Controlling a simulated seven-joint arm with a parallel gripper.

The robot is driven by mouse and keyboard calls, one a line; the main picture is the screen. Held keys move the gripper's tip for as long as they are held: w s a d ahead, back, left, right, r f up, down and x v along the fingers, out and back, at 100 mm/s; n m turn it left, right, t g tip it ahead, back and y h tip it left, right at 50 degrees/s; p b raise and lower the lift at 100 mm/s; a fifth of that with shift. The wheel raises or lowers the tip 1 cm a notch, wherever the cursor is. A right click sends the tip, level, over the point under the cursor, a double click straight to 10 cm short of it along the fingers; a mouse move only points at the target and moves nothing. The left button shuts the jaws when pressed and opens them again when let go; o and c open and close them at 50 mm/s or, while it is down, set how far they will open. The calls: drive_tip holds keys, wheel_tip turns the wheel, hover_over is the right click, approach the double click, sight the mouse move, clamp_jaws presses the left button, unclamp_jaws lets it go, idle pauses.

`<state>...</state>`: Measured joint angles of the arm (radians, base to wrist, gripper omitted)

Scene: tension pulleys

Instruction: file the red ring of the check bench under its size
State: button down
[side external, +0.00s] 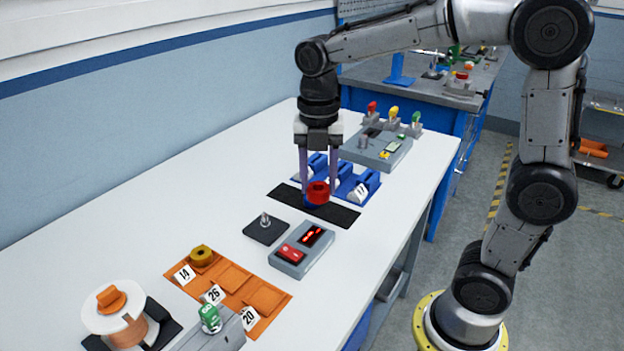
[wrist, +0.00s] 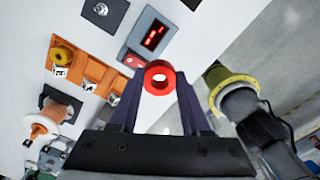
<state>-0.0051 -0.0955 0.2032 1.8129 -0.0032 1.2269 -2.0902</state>
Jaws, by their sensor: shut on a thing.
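My gripper (side external: 318,190) points down and is shut on the red ring (side external: 317,194), which sits between the fingertips over the black strip (side external: 335,213). In the wrist view the ring (wrist: 158,66) faces the camera, with its hole visible. I cannot tell whether it touches the strip or hangs above it. An orange tray (side external: 229,283) has compartments labelled 14, 26 and 20. A yellow-brown ring (side external: 201,256) sits in the 14 compartment; the other two look empty. The grey check device (side external: 303,250) has a red lit display, too small to read.
A black plate with a metal peg (side external: 265,230) stands left of the device. Blue holders (side external: 366,184) with white labels are behind my gripper. A copper spool (side external: 122,318) and a green-topped grey block (side external: 215,330) stand in front.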

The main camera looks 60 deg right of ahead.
drive_tip(key=shift+r, duration=0.1)
drive_tip(key=shift+r, duration=2.45)
drive_tip(key=n, duration=0.6)
approach(264, 297)
drive_tip(key=shift+f, duration=2.25)
drive_tip(key=shift+f, duration=0.9)
